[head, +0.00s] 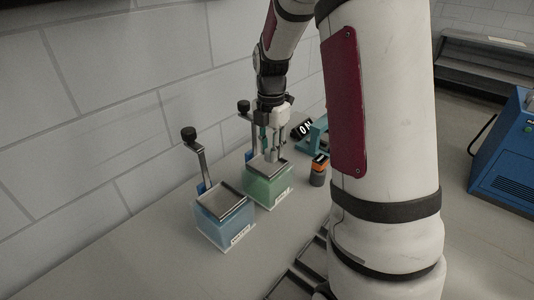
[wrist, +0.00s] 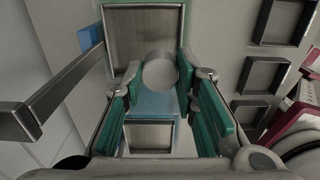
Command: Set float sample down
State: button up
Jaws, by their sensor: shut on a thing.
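My gripper (head: 273,146) is over the green box (head: 268,187), pointing down. In the wrist view my gripper (wrist: 160,78) has its teal-padded fingers on either side of a round grey piece (wrist: 160,68), which I take for the float sample. The piece is held above or at the box's grey top; whether it touches is unclear. The green box's rim also shows in the wrist view (wrist: 145,4). A blue box (head: 226,224) with a grey top stands at the front left of the green one. Both boxes carry small white labels, too small to read.
Levers with black knobs (head: 189,133) rise behind the boxes, close to the wall. An orange and black container (head: 318,170) and a teal device (head: 318,134) stand right of the green box. Dark square frames (wrist: 277,21) lie on the table. The table's left front is clear.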

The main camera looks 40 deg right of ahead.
jog(key=shift+w+d+f, duration=0.1)
jog(key=shift+w+d, duration=0.05)
jog(key=shift+w, duration=0.4)
jog(key=shift+w+d+f, duration=0.1)
jog(key=shift+w+d, duration=0.05)
jog(key=shift+w, duration=0.4)
jog(key=shift+f+p, duration=0.35)
jog(key=shift+f, duration=1.3)
jog(key=shift+f, duration=0.15)
jog(key=o, duration=0.7)
